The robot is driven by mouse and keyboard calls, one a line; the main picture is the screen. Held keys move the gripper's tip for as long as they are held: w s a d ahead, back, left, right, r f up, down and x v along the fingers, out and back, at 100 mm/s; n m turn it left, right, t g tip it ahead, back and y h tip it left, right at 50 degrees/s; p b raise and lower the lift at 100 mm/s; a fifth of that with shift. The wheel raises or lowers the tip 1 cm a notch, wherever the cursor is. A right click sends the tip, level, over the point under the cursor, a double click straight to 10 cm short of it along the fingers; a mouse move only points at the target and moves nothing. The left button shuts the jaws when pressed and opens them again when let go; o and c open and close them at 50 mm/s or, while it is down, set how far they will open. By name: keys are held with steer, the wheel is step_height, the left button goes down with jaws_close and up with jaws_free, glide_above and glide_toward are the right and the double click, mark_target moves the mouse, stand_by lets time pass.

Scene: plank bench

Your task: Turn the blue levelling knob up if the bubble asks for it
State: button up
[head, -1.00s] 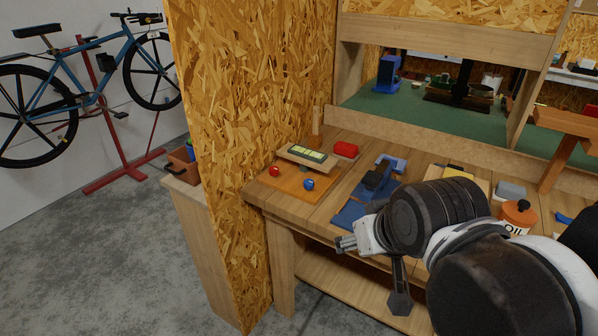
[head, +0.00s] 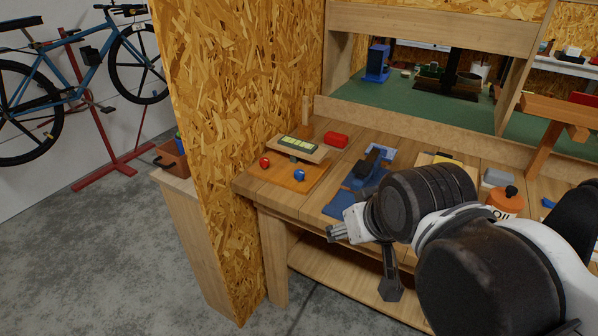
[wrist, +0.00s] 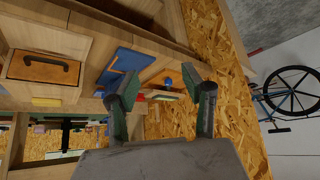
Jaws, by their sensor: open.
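The blue levelling knob (head: 299,175) stands at the front right of an orange-brown base board (head: 284,178) on the bench in the head view. A red knob (head: 265,162) stands at its left. A tilted-looking plate with a yellow-green level vial (head: 298,145) lies behind the knobs; the bubble is too small to read. My gripper (head: 336,233) is in front of the bench edge, to the right of and nearer than the blue knob, touching nothing. In the wrist view my gripper (wrist: 164,92) is open and empty, with the blue knob (wrist: 168,81) showing small between the fingers.
A red block (head: 336,139) lies behind the board. An orange oil can (head: 504,201) stands farther right. A chipboard wall (head: 230,120) closes off the left. Free floor lies in front.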

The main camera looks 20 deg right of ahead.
steer(key=shift+r, duration=0.1)
steer(key=w+r+n+g+p, duration=0.2)
steer(key=w+r+n+p, duration=0.1)
steer(key=w+r, duration=0.4)
steer(key=n+g+p, duration=0.5)
steer(key=n+p, duration=0.2)
steer(key=n, duration=0.4)
glide_above(300, 172)
step_height(300, 172, down, 6)
step_height(300, 172, down, 13)
steer(key=shift+f, duration=0.1)
jaws_close()
